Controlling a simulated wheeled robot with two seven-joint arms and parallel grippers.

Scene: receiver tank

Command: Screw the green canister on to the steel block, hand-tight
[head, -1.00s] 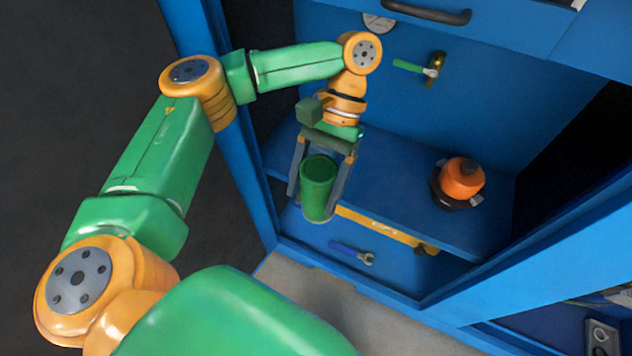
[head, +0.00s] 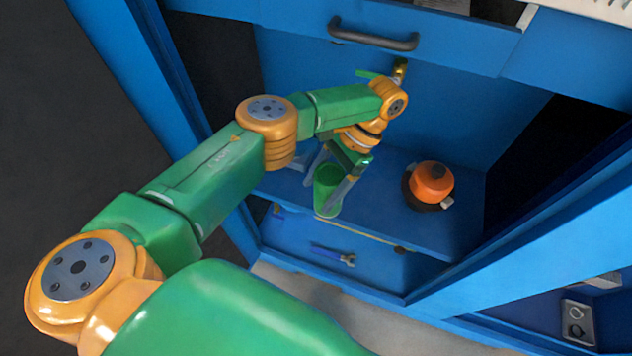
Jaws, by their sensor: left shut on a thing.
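The green canister (head: 327,192) is an upright or slightly tilted green cylinder in the head view, at the blue shelf's front edge. My left gripper (head: 330,186) is shut on it, with one grey finger on each side. I cannot tell whether the canister's bottom touches anything. I cannot make out the steel block in this view. My right gripper is not in view.
An orange dome-shaped thing (head: 433,182) on a dark base stands on the blue shelf (head: 385,212), right of the canister. A blue-handled wrench (head: 332,256) lies below. A drawer handle (head: 373,36) sits above.

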